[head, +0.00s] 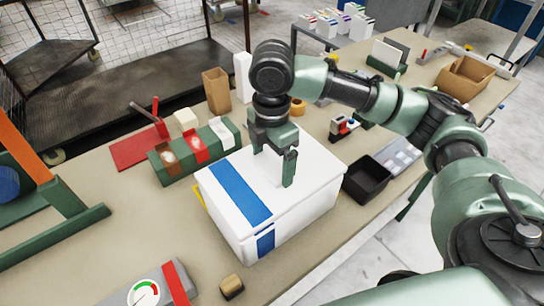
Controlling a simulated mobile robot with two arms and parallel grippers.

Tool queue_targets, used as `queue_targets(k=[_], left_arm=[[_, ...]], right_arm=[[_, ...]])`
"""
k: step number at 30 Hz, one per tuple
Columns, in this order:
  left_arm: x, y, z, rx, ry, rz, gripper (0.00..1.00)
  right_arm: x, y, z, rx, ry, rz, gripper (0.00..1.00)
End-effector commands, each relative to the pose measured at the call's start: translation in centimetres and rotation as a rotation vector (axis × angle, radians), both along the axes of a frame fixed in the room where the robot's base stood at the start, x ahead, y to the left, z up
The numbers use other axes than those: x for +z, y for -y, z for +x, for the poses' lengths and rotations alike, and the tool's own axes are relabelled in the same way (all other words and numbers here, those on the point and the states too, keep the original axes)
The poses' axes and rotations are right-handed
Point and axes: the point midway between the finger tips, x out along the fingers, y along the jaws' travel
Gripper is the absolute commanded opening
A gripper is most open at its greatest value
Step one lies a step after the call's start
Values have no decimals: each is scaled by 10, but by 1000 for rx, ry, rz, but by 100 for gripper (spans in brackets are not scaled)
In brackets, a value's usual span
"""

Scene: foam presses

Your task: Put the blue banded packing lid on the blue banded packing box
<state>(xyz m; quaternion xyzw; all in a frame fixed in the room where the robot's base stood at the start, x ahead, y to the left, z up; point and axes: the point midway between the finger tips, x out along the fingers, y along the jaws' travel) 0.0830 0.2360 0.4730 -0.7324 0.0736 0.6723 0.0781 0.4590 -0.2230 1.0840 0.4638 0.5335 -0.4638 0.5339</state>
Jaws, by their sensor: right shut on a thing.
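The white packing box (292,228) with a blue band on its side stands on the bench in front of me. The white packing lid (312,168), with a wide blue band across its top, lies over the box mouth. Its band runs roughly in line with the band on the box side. I cannot tell whether the lid is fully seated all round. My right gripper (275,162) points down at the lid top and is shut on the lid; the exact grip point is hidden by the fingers. My left gripper is not in view.
A tan block (231,287) and a gauge device (146,293) lie in front.

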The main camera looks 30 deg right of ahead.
Motion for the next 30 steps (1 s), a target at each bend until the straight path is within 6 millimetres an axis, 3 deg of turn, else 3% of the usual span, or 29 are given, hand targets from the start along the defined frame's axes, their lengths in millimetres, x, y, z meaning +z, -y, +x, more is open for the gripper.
queue_targets(k=[13,14,15,23,30], left_arm=[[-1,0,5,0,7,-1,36],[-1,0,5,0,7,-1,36],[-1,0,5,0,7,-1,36],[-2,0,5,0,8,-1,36],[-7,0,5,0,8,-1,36]], right_arm=[[-8,0,0,0,0,0,51],[-8,0,0,0,1,0,98],[-8,0,0,0,1,0,100],[-5,0,1,0,2,0,100],[29,-1,2,1,6,2,100]])
